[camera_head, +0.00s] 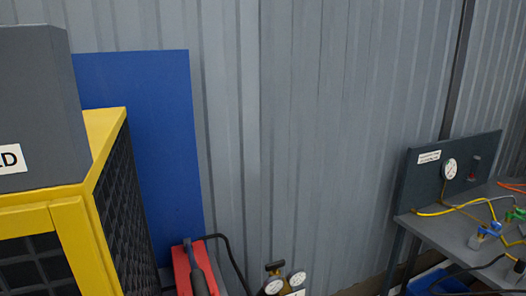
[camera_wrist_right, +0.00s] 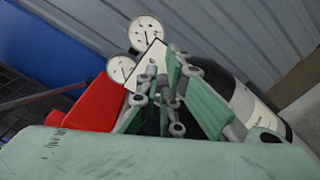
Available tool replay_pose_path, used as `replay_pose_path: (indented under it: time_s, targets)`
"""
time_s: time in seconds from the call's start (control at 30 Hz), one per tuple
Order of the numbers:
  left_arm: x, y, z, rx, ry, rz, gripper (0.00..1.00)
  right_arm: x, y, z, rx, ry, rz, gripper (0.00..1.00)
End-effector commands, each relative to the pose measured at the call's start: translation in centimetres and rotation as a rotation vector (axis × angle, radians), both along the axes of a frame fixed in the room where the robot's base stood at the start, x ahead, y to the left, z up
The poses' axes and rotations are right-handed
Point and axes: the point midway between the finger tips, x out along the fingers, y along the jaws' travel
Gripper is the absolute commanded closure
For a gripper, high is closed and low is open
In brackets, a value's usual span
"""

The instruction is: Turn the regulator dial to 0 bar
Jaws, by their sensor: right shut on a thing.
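The regulator shows at the bottom of the head view as two round white gauges, one at the right (camera_head: 298,278) and one lower left (camera_head: 273,287), beside a black T-shaped part. In the right wrist view the upper gauge (camera_wrist_right: 146,33) and lower gauge (camera_wrist_right: 121,69) stand just beyond my right gripper (camera_wrist_right: 160,82). Its green fingers are shut on the regulator dial, which is mostly hidden between them. The dial's setting cannot be read. My left gripper is in neither view.
A dark cylinder with a white label (camera_wrist_right: 262,112) lies right of the gripper; a red object (camera_wrist_right: 97,106) is close on its left. In the head view, a yellow-framed cage (camera_head: 100,190) stands left and a workbench (camera_head: 455,235) with hoses right.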

Motion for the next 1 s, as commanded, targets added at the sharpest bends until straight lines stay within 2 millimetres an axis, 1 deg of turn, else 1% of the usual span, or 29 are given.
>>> replay_pose_path:
  time_s: [0.03,0.13,0.4,0.53,0.67,1.0]
  targets:
    - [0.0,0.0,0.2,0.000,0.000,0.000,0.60,0.4,0.4,2.0,0.017,-0.035,0.009,1.00]
    - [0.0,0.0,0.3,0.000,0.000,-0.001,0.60,-0.3,-0.1,1.9,0.016,-0.033,0.006,1.00]
    - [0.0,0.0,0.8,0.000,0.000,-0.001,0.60,-3.4,-1.6,1.4,0.007,-0.025,0.002,1.00]
    - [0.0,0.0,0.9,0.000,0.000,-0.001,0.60,-4.6,-2.1,1.3,0.005,-0.025,0.001,1.00]
    - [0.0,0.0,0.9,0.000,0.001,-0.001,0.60,-5.1,-2.3,1.3,0.005,-0.025,0.001,1.00]
    - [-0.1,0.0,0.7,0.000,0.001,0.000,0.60,-5.1,-2.1,1.1,-0.013,-0.031,0.006,1.00]
